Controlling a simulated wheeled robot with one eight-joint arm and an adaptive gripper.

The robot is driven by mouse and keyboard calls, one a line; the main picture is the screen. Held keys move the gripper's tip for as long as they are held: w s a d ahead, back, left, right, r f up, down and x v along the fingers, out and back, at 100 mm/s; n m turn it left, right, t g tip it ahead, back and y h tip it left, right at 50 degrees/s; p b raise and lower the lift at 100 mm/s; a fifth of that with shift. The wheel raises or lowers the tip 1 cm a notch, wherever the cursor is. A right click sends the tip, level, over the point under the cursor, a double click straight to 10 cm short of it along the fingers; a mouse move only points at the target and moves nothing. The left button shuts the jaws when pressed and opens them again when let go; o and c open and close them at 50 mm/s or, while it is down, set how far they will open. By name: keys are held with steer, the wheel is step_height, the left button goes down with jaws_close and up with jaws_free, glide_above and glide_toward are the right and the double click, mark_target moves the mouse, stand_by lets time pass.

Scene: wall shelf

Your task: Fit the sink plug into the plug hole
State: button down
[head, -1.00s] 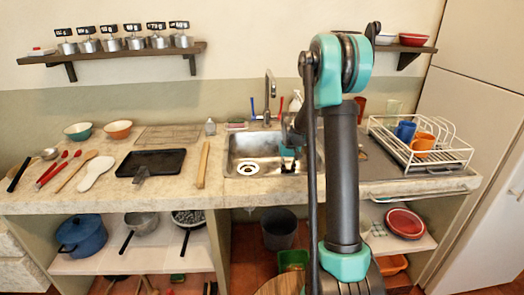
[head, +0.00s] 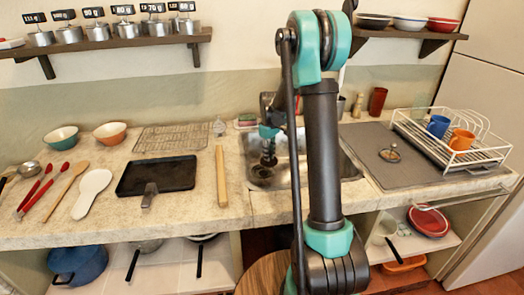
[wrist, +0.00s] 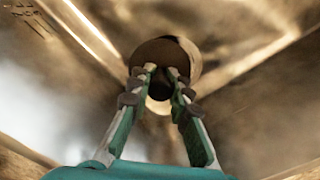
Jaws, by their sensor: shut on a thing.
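My gripper (head: 268,158) reaches down into the steel sink (head: 347,167) at its left side. In the wrist view, my gripper (wrist: 160,73) is shut on the dark sink plug (wrist: 157,49), with its round disc beyond the fingertips. In the head view, the plug is small and dark and hard to separate from the fingers. The plug hole shows as a pale metal ring (wrist: 191,58) behind the disc in the wrist view, partly hidden by it. I cannot tell whether plug and hole touch.
A wooden rolling pin or bar (head: 221,176) and black tray (head: 158,176) lie left of the sink. A small round metal item (head: 389,154) rests on the grey mat (head: 376,172) at right, beside the dish rack (head: 455,150). My arm hides the tap and the sink's middle.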

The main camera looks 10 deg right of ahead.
mark_target(263, 161)
steer(key=n, duration=0.2)
steer(key=a+r+n, duration=0.1)
steer(key=n, duration=0.4)
steer(key=shift+a+r, duration=0.15)
steer(key=shift+a, duration=0.05)
steer(key=n, duration=0.3)
steer(key=shift+a+r, duration=0.25)
steer(key=shift+r, duration=0.05)
steer(key=n, duration=0.4)
steer(key=shift+s+a+r+n, duration=0.1)
steer(key=shift+a+r+n, duration=0.2)
steer(key=shift+a, duration=0.05)
steer(key=shift+f, duration=2.85)
steer(key=shift+f, duration=1.15)
steer(key=c, duration=1.3)
jaws_free()
